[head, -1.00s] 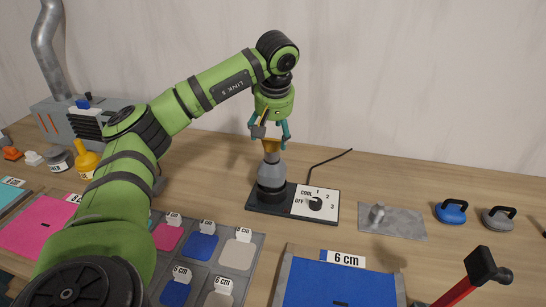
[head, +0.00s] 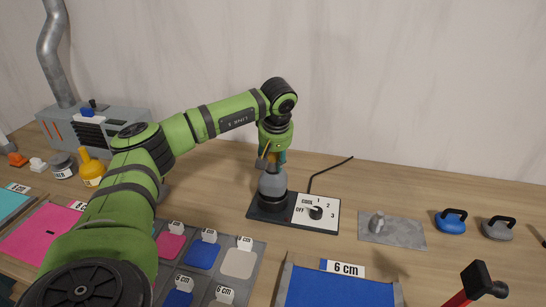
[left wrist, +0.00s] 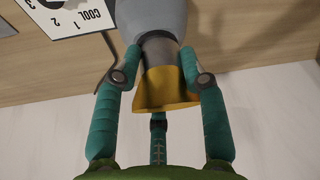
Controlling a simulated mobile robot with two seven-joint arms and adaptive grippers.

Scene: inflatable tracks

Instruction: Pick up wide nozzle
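The wide nozzle (left wrist: 168,90) is a yellow, flared piece. It sits on top of the grey heat tool (head: 271,186), which stands upright on a dark base. My left gripper (head: 271,162) points down over the tool and hides most of the nozzle in the head view. In the left wrist view my left gripper's (left wrist: 162,78) teal fingers stand on either side of the nozzle, spread apart. The right fingertip looks very close to the nozzle's edge; I cannot tell if it touches. My right gripper is out of view.
A dial panel (head: 327,221) marked OFF, COOL, 1, 2, 3 adjoins the tool. A grey metal plate (head: 390,232) and a blue suction lifter (head: 450,222) lie to the right. A patch tray (head: 257,244) and a blue sheet holder (head: 335,287) are in front.

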